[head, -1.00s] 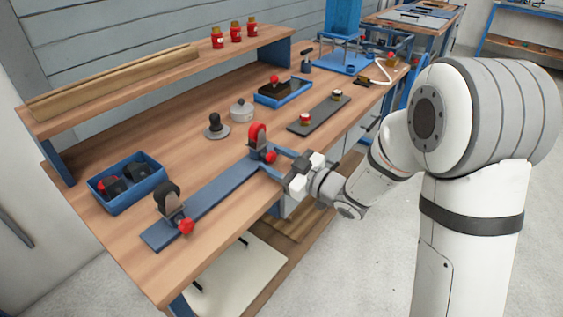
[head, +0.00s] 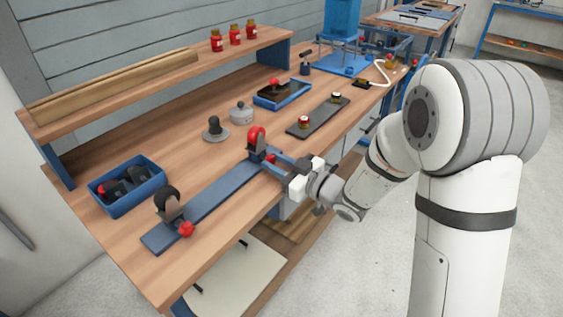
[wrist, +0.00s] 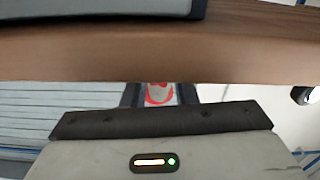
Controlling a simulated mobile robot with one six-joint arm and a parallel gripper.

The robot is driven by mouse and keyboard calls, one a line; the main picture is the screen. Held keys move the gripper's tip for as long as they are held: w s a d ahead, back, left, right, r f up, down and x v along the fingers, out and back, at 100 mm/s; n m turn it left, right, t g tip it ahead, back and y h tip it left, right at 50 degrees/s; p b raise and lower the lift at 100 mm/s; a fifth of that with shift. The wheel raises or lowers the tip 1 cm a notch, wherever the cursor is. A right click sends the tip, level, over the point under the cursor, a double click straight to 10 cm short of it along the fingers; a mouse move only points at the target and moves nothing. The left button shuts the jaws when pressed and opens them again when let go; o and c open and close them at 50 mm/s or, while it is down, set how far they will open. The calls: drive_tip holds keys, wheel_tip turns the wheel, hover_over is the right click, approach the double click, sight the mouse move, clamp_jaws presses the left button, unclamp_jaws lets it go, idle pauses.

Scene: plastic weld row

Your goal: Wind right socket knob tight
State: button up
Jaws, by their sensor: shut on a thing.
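A long blue rail (head: 205,208) lies along the bench's front edge with an upright socket at each end. The right socket (head: 256,141) has a red arched pad on top. Its red knob faces the front edge and is mostly hidden by my fingers in the head view. In the wrist view the red knob (wrist: 158,94) shows between the two dark fingers. My gripper (head: 272,163) is shut on this knob, reaching in from the front right.
A blue bin (head: 127,197) with dark and red parts stands at the left. A black-handled round piece (head: 215,131), a grey lidded pot (head: 241,113) and a dark plate (head: 318,118) with small jars stand behind. Red jars (head: 234,34) sit on the shelf.

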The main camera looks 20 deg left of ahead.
drive_tip(key=m, duration=0.1)
drive_tip(key=m+p, duration=0.1)
drive_tip(key=m, duration=0.1)
drive_tip(key=shift+s+f, duration=0.2)
drive_tip(key=o, duration=1)
drive_tip(key=shift+r, duration=0.1)
drive_tip(key=shift+d, duration=0.1)
drive_tip(key=v, duration=0.7)
drive_tip(key=shift+d, duration=0.25)
drive_tip(key=shift+s, duration=0.1)
